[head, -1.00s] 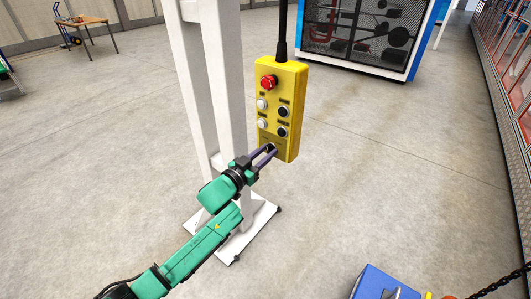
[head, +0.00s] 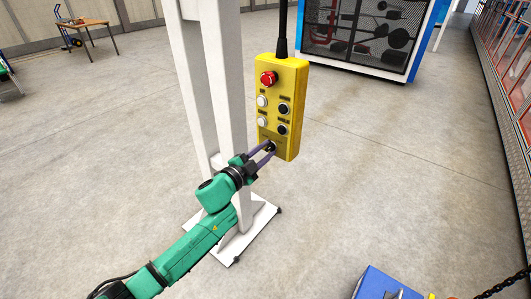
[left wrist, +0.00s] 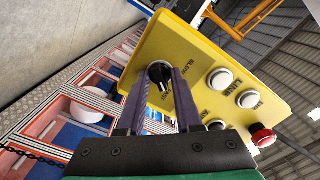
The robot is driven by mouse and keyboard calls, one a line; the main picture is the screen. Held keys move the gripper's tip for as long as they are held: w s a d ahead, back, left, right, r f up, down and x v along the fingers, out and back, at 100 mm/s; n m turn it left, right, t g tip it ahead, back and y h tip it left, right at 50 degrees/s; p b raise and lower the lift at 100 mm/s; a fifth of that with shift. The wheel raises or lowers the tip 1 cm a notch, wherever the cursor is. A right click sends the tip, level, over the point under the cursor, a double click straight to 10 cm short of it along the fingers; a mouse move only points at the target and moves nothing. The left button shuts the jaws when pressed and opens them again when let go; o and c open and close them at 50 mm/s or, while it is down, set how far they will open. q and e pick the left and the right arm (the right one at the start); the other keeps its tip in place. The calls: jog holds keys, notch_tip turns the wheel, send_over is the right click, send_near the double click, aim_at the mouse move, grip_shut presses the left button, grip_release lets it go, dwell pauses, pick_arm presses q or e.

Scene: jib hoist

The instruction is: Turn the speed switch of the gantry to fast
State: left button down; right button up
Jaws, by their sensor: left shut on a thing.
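The yellow control pendant (head: 290,75) hangs from a black cable, with a red button at its top and white and black buttons below. The black speed switch (head: 271,146) is at its lower end. In the left wrist view the switch knob (left wrist: 159,73) sits between the fingertips, with SLOW lettering beside it and other lettering partly hidden by a finger. My left gripper (head: 265,153) is shut on the knob; it also shows in the left wrist view (left wrist: 160,82). My right gripper is not in view.
A white steel column (head: 225,80) on a floor plate stands just left of the pendant, close to my left arm. A blue box (head: 385,285) is at the bottom right. A blue-framed mesh cage (head: 360,30) stands behind. The floor between is clear.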

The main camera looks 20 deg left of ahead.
pick_arm(q)
jog(key=shift+m, duration=0.6)
jog(key=c, duration=0.6)
grip_release()
jog(key=shift+s, duration=0.1)
jog(key=b+v, duration=0.2)
jog(key=v, duration=1.2)
jog(key=shift+s, duration=0.15)
